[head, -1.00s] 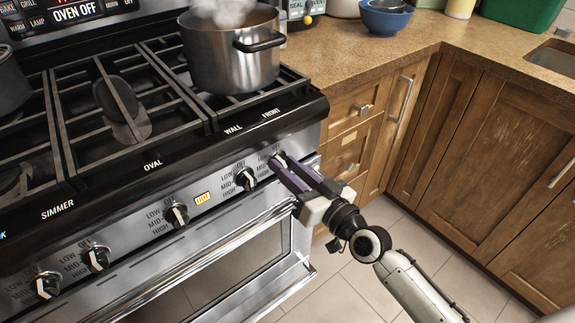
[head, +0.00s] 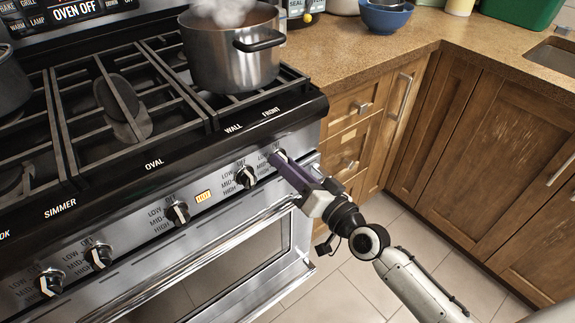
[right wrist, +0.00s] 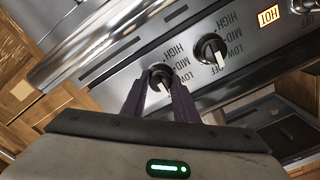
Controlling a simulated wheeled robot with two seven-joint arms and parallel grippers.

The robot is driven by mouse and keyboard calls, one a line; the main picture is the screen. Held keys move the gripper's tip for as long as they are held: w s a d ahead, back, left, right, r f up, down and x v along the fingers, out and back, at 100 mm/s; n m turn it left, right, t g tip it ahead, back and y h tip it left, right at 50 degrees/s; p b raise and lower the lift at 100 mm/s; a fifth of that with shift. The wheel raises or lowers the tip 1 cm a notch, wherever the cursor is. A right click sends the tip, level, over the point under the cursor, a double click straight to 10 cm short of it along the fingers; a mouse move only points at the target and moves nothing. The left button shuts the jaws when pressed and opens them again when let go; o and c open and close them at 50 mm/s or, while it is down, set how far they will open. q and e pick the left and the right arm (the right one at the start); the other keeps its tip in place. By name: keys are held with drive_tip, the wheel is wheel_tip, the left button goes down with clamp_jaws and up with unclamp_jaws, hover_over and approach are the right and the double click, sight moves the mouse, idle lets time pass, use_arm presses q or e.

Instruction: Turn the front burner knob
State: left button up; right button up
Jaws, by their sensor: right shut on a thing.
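The front burner knob is the rightmost one on the stove's front panel, below the FRONT label. In the head view my right gripper (head: 279,158) covers most of it. In the right wrist view the knob (right wrist: 160,72) is black and silver with a pale pointer, and the two dark fingertips of my right gripper (right wrist: 160,88) are closed on its two sides. The WALL knob (head: 246,177) is just left of it and free; it also shows in the right wrist view (right wrist: 210,48). My left gripper is not in view.
The oven door handle (head: 200,255) runs below the knobs. An orange HOT light (head: 204,197) is lit. Wooden drawers (head: 347,150) adjoin the stove at right; the floor in front is open.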

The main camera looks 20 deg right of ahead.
drive_tip(key=o, duration=1)
drive_tip(key=shift+o, duration=0.3)
drive_tip(key=shift+s, duration=0.1)
drive_tip(key=v, duration=1)
drive_tip(key=shift+s, duration=0.1)
